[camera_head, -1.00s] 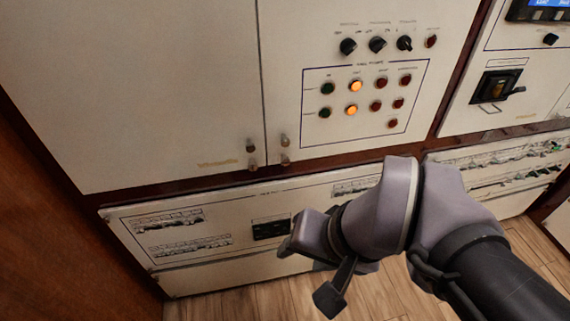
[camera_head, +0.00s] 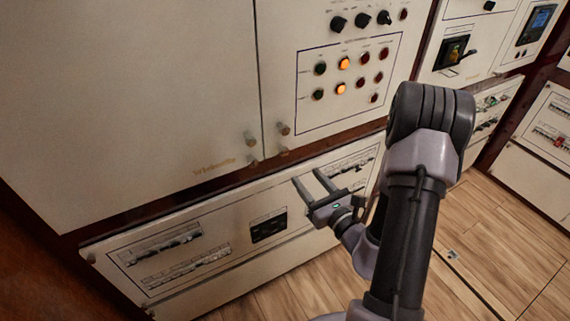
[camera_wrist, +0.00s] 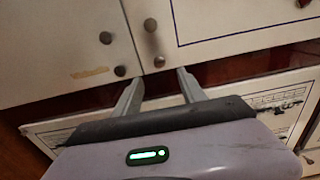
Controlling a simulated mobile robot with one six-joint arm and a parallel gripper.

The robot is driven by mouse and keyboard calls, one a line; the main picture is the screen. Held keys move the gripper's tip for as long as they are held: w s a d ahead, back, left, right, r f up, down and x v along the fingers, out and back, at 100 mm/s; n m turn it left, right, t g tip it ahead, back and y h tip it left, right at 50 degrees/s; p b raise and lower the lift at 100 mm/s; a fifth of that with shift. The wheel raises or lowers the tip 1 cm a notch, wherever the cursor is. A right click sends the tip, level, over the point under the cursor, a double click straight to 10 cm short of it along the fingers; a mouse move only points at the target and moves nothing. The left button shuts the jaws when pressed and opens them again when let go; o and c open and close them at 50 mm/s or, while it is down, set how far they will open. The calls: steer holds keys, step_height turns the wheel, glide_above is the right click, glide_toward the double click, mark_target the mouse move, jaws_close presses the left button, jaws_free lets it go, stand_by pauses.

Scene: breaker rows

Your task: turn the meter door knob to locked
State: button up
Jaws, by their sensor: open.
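Small metal door knobs sit at the meeting lower corners of two cream cabinet doors. In the head view the left door has an upper knob (camera_head: 249,138) and the right door has an upper knob (camera_head: 284,129), each with another below. The wrist view shows the left door's lower knob (camera_wrist: 120,71) and the right door's lower knob (camera_wrist: 159,61). No readable label tells which is the meter door knob. My gripper (camera_head: 308,176) is open and empty, just below the right door's knobs. In the wrist view its fingers (camera_wrist: 158,77) point toward the knobs, apparently without touching.
A lower breaker panel (camera_head: 215,218) lies behind and below my gripper. Black rotary knobs (camera_head: 338,23) and lit indicators (camera_head: 343,63) are on the upper right panel. A meter display (camera_head: 540,22) is at the far right. Wooden floor (camera_head: 500,240) is clear.

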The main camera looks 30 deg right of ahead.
mark_target(285, 152)
steer(key=w, duration=1.1)
steer(key=shift+a, duration=0.25)
jaws_close()
